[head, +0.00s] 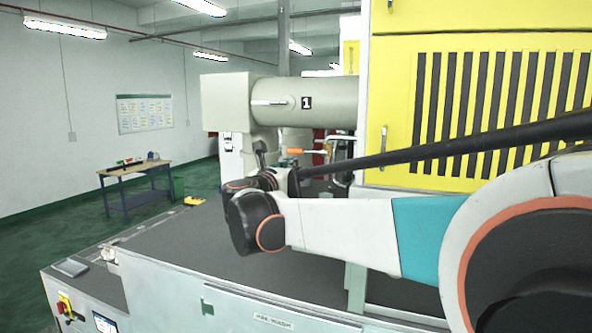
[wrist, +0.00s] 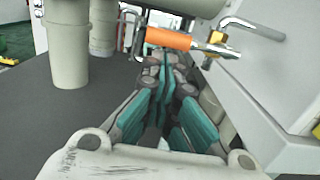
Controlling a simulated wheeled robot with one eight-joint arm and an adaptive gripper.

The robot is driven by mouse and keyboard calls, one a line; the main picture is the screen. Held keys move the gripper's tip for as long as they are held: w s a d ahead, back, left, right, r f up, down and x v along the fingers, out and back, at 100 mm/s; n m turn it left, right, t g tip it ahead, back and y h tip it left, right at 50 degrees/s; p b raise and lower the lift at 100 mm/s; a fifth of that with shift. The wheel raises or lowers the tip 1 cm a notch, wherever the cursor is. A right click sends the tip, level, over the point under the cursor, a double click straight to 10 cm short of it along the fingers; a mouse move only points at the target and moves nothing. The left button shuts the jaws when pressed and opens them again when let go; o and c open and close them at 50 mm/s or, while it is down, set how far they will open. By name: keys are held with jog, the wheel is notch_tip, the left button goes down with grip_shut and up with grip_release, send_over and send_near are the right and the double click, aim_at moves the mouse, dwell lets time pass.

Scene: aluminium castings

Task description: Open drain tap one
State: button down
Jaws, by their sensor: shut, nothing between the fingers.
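A tap with an orange handle (wrist: 168,39) and a brass body (wrist: 215,43) is at the top of the wrist view. Its handle lies roughly level, pointing left from the body. In the head view the orange handle (head: 302,151) shows below a big grey-green cylinder (head: 328,103) marked 1. My gripper (wrist: 160,62), with teal and grey fingers, is shut and empty. Its fingertips appear just below the handle in the wrist view; I cannot tell whether they touch it.
A yellow cabinet with a dark grille (head: 403,90) stands at the right. A dark bar (head: 430,149) crosses in front of it. The grey deck (head: 180,240) is mostly clear at left. A workbench (head: 135,172) stands far left.

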jog(key=shift+a+r+m, duration=0.2)
jog(key=shift+r+m, duration=0.15)
jog(key=shift+m, duration=0.15)
dwell(0.3)
